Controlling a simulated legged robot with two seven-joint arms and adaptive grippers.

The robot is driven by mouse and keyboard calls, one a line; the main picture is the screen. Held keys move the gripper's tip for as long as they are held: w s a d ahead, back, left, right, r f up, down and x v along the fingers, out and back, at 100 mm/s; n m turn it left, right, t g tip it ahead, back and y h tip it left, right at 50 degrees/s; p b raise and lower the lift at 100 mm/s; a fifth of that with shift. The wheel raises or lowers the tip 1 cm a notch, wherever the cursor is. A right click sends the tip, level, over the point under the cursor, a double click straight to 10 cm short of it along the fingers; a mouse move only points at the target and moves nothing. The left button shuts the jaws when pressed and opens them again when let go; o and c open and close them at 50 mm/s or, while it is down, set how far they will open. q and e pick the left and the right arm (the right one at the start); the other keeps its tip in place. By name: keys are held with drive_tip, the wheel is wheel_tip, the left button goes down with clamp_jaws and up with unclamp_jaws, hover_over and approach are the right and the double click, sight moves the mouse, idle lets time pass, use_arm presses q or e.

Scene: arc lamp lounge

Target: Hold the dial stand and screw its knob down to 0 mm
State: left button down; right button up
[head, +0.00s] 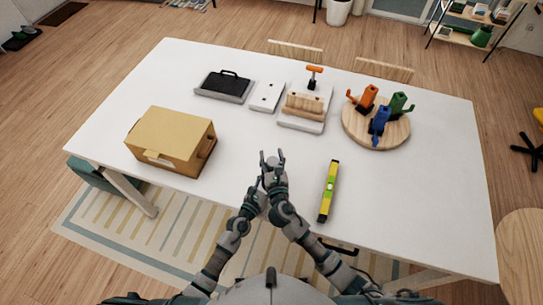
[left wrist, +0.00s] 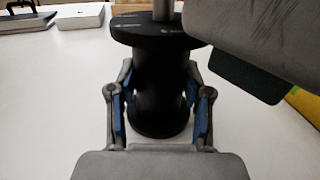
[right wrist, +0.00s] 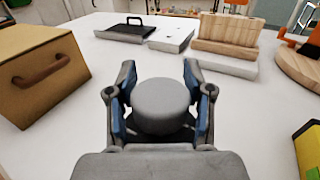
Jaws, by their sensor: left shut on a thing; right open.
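The dial stand (left wrist: 157,98) is a black spool-shaped body standing upright on the white table, with a metal shaft rising from its top flange. My left gripper (left wrist: 158,75) is shut on its narrow middle in the left wrist view. The grey round knob (right wrist: 161,104) shows in the right wrist view between the fingers of my right gripper (right wrist: 159,70). That gripper is open, with a finger on each side of the knob. In the head view my right gripper (head: 272,157) covers the knob and most of the stand. The dial's reading cannot be made out.
A cardboard-coloured box (head: 170,140) stands at the left. A yellow level (head: 328,190) lies close to the right. Behind are a black-handled tray (head: 224,86), a white box (head: 267,96), a wooden block holder (head: 306,106) and a round board (head: 355,130) with coloured figures.

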drive_tip(key=c, duration=0.9)
clamp_jaws()
drive_tip(key=shift+a+n+y, duration=0.15)
drive_tip(key=shift+n+y, duration=0.35)
drive_tip(key=shift+y, duration=0.3)
